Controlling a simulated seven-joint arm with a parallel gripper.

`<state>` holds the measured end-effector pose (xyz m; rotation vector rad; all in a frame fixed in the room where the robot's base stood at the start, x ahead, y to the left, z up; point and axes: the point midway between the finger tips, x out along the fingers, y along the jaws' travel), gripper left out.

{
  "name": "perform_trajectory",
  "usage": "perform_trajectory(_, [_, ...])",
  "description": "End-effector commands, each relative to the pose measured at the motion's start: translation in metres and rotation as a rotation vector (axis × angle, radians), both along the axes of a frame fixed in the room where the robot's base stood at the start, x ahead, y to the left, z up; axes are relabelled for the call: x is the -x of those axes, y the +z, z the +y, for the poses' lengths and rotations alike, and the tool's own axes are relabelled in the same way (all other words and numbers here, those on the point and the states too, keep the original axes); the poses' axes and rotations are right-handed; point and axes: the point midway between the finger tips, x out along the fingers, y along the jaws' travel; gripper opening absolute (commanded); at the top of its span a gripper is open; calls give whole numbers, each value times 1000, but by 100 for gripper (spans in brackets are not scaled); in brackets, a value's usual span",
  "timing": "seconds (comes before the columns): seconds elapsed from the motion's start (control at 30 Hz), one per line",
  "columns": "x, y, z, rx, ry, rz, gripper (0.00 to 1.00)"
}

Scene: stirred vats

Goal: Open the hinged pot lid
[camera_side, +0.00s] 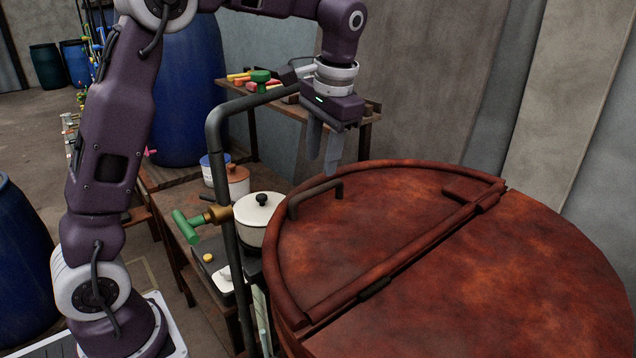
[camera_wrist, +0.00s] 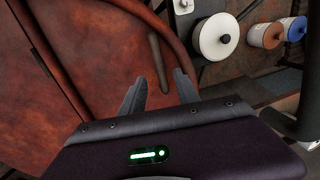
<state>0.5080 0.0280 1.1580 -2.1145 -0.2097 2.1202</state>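The hinged lid (camera_side: 380,215) is a rust-red half-round plate lying shut on a large round vat, with a raised rim. Its straight edge meets the fixed half of the top (camera_side: 520,280). A dark bent-bar handle (camera_side: 315,192) stands near the lid's curved edge. My gripper (camera_side: 322,164) is open and empty, pointing down above the handle, apart from it as far as I can tell. In the wrist view the lid (camera_wrist: 110,50) fills the left, and the handle (camera_wrist: 157,58) shows between and beyond my two fingertips (camera_wrist: 160,78).
A white pot with a black knob (camera_side: 260,212) stands close left of the vat. A vertical grey pipe (camera_side: 218,160) with a green-handled valve (camera_side: 187,227) rises beside it. A shelf with coloured items (camera_side: 262,85) stands behind my gripper. Above the lid is free room.

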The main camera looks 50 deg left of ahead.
Motion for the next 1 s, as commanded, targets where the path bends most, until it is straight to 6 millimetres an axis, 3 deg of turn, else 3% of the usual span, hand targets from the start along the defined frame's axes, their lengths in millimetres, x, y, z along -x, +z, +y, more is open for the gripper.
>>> perform_trajectory(0.3, [1, -55, 11, 1, 1, 1, 38])
perform_trajectory(0.63, [0, -64, 12, 1, 0, -3, 38])
perform_trajectory(0.83, [0, -63, 12, 1, 0, -3, 0])
perform_trajectory(1.0, [0, -63, 12, 1, 0, -3, 0])
